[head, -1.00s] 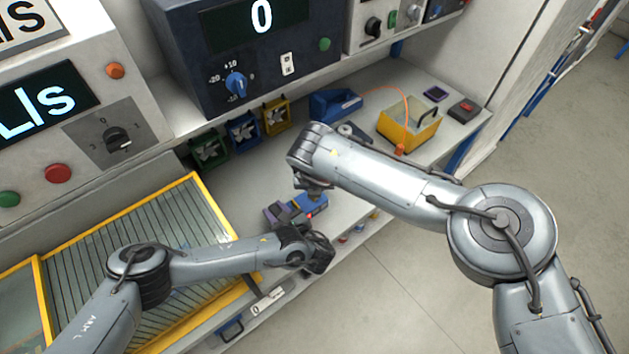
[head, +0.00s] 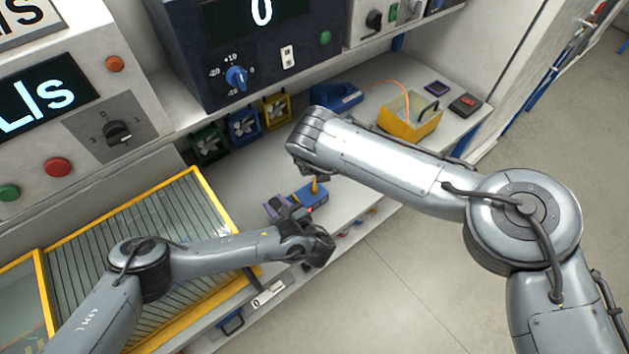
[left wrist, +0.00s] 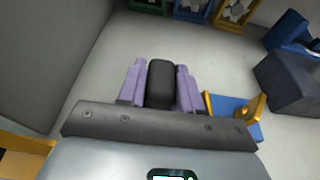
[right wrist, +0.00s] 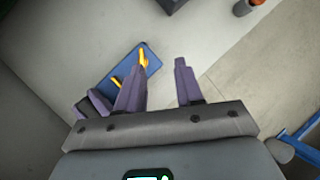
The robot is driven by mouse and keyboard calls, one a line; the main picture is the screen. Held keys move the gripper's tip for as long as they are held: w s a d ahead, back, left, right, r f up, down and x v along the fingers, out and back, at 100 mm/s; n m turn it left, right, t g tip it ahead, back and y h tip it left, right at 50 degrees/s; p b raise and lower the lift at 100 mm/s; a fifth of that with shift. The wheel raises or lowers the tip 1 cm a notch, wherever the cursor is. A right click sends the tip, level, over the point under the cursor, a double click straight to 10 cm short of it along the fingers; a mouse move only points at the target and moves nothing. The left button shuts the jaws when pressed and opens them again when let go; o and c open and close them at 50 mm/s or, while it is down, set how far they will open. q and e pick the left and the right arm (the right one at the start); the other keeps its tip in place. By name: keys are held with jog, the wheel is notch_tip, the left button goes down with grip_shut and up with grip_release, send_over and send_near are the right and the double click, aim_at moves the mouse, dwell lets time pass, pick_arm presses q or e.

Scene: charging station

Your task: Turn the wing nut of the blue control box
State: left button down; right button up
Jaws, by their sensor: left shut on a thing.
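The blue control box (head: 311,198) lies on the bench near its front edge. Its yellow wing nut (head: 315,185) stands up from the top, and it also shows in the right wrist view (right wrist: 143,56). My left gripper (head: 283,208) is shut on a dark grey block (left wrist: 161,84), beside the box; I cannot tell whether the block is part of the box. My right gripper (right wrist: 160,80) is open and empty, with the box and wing nut to the left of its fingers. In the head view its fingers are mostly hidden by my right forearm.
Green, blue and yellow fan boxes (head: 243,124) stand at the back under the shelf. A blue holder (head: 337,97) and a yellow bin (head: 410,116) with an orange cable are farther right. A yellow-framed grille (head: 150,260) lies left. The bench between is mostly clear.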

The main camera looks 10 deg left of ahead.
notch_tip(320, 180, up, 9)
jog(key=w+a+n+t, duration=0.1)
jog(key=w+a+t, duration=0.1)
jog(key=w+t, duration=0.1)
jog(key=m+g+y, duration=0.1)
jog(key=m+g, duration=0.1)
jog(key=g, duration=0.3)
send_near(314, 184)
jog(key=shift+m, duration=0.3)
jog(key=x, duration=0.6)
jog(key=shift+f, duration=0.2)
jog(key=shift+x, duration=1.1)
grip_shut()
